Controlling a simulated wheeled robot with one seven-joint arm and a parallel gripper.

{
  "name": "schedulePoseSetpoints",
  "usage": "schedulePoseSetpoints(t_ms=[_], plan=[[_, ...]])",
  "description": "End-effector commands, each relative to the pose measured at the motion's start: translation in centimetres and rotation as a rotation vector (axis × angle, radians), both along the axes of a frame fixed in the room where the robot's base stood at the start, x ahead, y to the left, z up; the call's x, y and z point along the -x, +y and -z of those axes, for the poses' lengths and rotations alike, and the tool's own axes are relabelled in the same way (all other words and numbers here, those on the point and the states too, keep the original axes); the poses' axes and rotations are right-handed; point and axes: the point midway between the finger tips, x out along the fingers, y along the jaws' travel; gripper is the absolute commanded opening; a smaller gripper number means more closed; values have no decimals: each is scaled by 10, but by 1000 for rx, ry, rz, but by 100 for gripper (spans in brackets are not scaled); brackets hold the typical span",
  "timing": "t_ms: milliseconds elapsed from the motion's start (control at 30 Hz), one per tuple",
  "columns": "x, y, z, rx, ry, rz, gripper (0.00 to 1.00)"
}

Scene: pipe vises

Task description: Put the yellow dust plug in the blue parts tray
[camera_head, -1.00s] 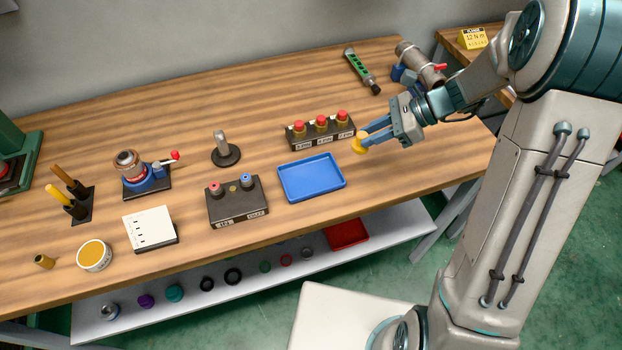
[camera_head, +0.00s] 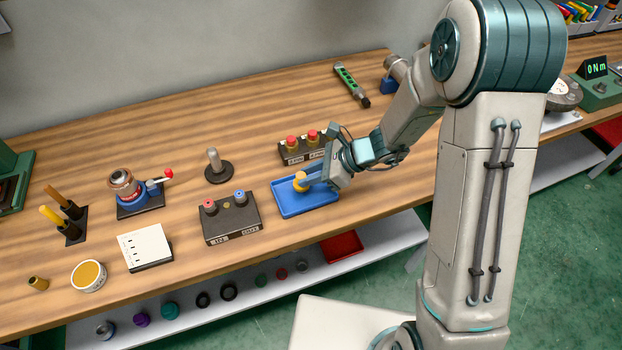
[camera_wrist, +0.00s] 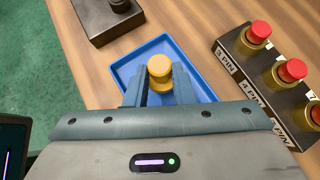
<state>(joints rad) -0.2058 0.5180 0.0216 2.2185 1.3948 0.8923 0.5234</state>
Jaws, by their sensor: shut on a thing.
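The yellow dust plug (camera_head: 300,181) is between the fingers of my gripper (camera_head: 310,178), which is shut on it. The plug also shows in the wrist view (camera_wrist: 159,68), between the two blue fingertips (camera_wrist: 160,82). The blue parts tray (camera_head: 285,208) lies on the bench under the plug and gripper. In the wrist view the tray (camera_wrist: 125,68) surrounds the plug in the picture. The tray looks otherwise empty. I cannot tell whether the plug touches the tray floor. My gripper hides the tray's right part in the head view.
A black block with red-capped connectors (camera_head: 293,151) stands just behind the tray, close to my gripper. A dark box with red and blue knobs (camera_head: 230,220) stands left of the tray. A red tray (camera_head: 342,246) is on the lower shelf. Bare wood lies behind.

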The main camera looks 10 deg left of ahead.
Motion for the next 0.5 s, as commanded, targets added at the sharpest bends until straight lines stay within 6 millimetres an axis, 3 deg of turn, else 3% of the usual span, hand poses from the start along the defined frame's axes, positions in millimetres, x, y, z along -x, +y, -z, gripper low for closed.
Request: schedulePoseSetpoints(t_ms=[200, 500], plan=[[0, 0, 23, 1, 2, 0, 0], [0, 0, 25, 0, -1, -1, 0]])
